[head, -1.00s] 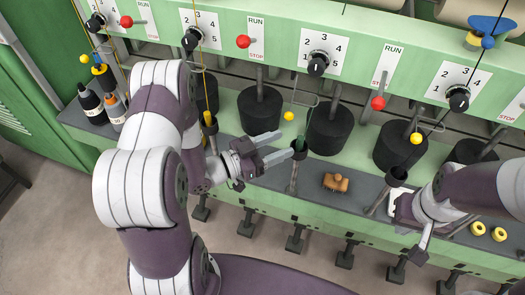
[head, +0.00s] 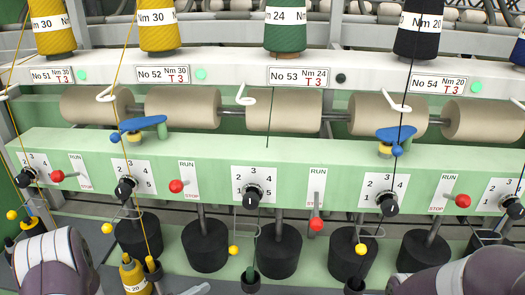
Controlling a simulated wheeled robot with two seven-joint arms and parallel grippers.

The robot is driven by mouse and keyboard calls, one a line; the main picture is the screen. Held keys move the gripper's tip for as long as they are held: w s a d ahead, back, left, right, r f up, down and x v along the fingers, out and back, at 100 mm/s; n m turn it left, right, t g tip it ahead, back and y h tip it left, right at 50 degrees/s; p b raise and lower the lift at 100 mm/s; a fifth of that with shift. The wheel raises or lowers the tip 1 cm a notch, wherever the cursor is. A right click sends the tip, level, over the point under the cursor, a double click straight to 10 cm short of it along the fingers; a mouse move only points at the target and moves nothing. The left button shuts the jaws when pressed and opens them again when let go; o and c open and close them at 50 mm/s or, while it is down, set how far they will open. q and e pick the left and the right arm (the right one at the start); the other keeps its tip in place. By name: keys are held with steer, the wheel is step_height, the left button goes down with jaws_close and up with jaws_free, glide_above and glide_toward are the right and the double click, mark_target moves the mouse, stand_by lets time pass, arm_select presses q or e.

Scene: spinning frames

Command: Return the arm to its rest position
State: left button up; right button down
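My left arm (head: 50,262), white and purple, shows at the bottom left corner of the head view. Only a grey sliver that looks like a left gripper fingertip (head: 197,289) shows at the bottom edge, left of a dark tube holder (head: 250,281). The rest of that gripper is below the picture, so its opening is hidden. My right arm (head: 475,273), purple, shows at the bottom right corner. Its gripper is out of view.
A green machine rail (head: 215,165) carries dials and red levers (head: 316,224). Black cylinders (head: 279,250) stand below it. Rollers (head: 285,110) and yarn cones (head: 287,28) are above. A yellow bobbin (head: 135,276) stands near my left arm. Threads hang down at several stations.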

arm_select(q)
steer(key=a+f+n+g+y, duration=0.3)
steer(key=a+f+y, duration=0.35)
steer(key=f, duration=0.25)
steer(key=s+a+n+g+y, duration=0.4)
steer(key=s+a+g+y, duration=0.2)
steer(key=s+d+r+n+g, duration=0.1)
steer(key=s+d+r, duration=0.1)
steer(key=d+r, duration=0.9)
steer(key=shift+d+r+n+g+p, duration=0.15)
steer(key=shift+r+n+g+p, duration=0.2)
steer(key=shift+r, duration=0.35)
